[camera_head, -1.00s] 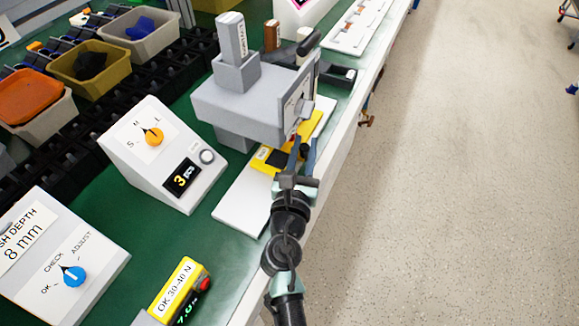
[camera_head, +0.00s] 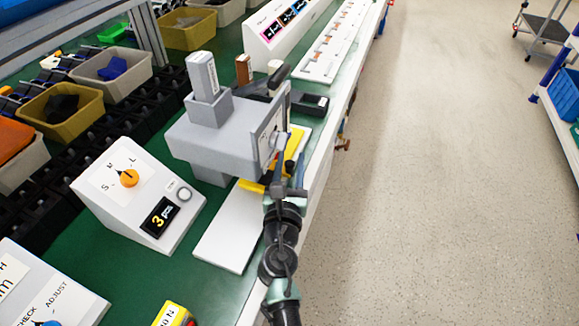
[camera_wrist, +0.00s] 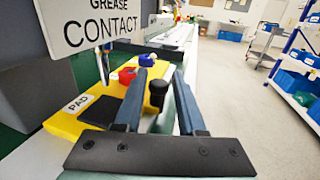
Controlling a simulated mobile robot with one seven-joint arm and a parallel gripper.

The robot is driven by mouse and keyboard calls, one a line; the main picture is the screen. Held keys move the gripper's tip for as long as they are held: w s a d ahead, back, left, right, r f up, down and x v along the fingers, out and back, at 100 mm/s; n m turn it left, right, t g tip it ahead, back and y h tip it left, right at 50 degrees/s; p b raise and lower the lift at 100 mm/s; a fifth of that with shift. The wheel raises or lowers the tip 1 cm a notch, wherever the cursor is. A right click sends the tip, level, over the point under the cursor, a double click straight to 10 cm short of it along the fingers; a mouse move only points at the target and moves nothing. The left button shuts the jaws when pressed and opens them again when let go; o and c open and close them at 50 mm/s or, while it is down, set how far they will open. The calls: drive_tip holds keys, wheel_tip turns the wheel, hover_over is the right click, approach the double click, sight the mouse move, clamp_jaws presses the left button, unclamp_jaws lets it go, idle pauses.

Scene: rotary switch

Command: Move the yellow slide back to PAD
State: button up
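The yellow slide (camera_head: 251,187) lies on a white base plate (camera_head: 235,232) under the overhanging grey press head (camera_head: 215,140); part of it is hidden in the head view. In the wrist view the slide (camera_wrist: 70,122) bears a PAD label (camera_wrist: 80,103), a dark pad (camera_wrist: 101,112), a red piece (camera_wrist: 127,76) and a blue piece (camera_wrist: 146,60). A black knob (camera_wrist: 158,91) stands upright between the two fingers of my gripper (camera_wrist: 159,85). The fingers are apart, with a gap visible on both sides of the knob. In the head view my gripper (camera_head: 288,173) is beside the press at the bench edge.
A GREASE CONTACT sign (camera_wrist: 95,22) hangs close at the upper left of the wrist view. A white control box (camera_head: 135,195) with an orange knob (camera_head: 129,178) and a display showing 3 stands left of the plate.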

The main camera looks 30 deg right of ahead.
drive_tip(key=v, duration=1.2)
drive_tip(key=shift+s+a+p, duration=0.3)
drive_tip(key=shift+p, duration=0.1)
drive_tip(key=shift+f, duration=0.1)
